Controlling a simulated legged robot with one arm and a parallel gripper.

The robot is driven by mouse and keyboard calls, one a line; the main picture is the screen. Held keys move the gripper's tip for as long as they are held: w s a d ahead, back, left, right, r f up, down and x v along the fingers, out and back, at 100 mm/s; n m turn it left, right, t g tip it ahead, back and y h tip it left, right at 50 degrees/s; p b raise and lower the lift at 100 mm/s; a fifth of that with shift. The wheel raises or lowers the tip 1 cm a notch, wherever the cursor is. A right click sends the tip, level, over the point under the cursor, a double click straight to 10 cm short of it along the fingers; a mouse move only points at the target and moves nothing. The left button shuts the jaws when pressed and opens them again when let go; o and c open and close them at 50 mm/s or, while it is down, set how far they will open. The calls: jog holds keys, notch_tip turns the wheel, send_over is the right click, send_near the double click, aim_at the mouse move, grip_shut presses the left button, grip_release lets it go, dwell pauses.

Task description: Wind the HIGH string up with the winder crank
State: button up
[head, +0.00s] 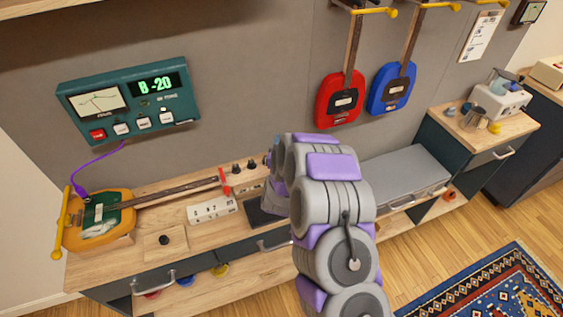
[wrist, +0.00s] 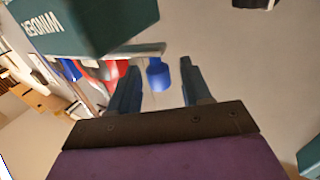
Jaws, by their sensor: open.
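In the wrist view, the teal winder box (wrist: 85,25), lettered WINDER and appearing upside down, fills the upper left. A grey crank arm (wrist: 130,51) reaches right from it to a blue knob (wrist: 159,76). My gripper (wrist: 161,68) is open, its fingers on either side of the knob in the picture; I cannot tell whether they touch it. In the head view, my arm hides the winder and most of my gripper. The yellow guitar (head: 122,217) lies on the bench at left, its neck pointing right. The teal tuner (head: 130,95) reads B -20.
The wooden bench (head: 110,268) holds a labelled white block (head: 212,209), a board with a black knob (head: 164,241) and dark knobs (head: 250,164). Red (head: 340,98) and blue (head: 391,88) guitars hang on the wall. A grey case (head: 405,175) lies to the right.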

jog(key=s+a+p, duration=0.3)
jog(key=s+p, duration=0.2)
jog(key=s, duration=1.1)
jog(key=shift+p, duration=0.35)
jog(key=shift+d, duration=0.1)
jog(key=shift+w, duration=0.1)
